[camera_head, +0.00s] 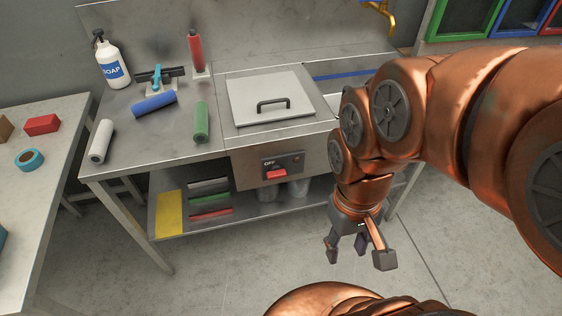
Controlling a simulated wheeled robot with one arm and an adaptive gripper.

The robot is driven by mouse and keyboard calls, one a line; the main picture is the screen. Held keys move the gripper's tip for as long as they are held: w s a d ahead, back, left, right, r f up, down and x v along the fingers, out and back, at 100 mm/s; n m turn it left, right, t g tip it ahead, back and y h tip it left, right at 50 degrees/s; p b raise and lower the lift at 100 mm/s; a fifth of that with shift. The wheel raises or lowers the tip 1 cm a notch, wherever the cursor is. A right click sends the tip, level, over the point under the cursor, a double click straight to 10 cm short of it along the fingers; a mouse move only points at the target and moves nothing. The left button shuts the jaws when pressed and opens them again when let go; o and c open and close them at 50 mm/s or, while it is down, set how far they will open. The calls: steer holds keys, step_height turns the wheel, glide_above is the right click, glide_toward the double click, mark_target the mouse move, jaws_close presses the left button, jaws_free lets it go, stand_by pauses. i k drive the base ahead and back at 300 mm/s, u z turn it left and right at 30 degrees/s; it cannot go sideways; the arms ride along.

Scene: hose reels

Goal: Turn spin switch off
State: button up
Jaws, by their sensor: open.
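The spin switch shows as a dark panel (283,165) on the front of the metal bench, below the lidded basin. The panel has an "OFF" label at its upper left and a red lever (277,174) at its lower edge. The lever's exact setting is too small to tell. My gripper (358,252) hangs at the end of my copper arm, to the right of and lower than the panel in the picture. Its fingers are spread, point down and hold nothing. It is apart from the switch and the bench.
A metal lid (268,96) with a dark handle covers the basin. A soap bottle (112,62), a blue roll (154,104) and a green roll (201,122) are on the bench top. A side table (50,165) stands at left. The floor (225,275) before the bench is clear.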

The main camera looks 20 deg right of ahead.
mark_target(276, 172)
steer(key=z, duration=1.4)
steer(key=k, duration=1.15)
steer(key=u, duration=1.7)
steer(key=i, duration=0.5)
steer(key=z, duration=0.15)
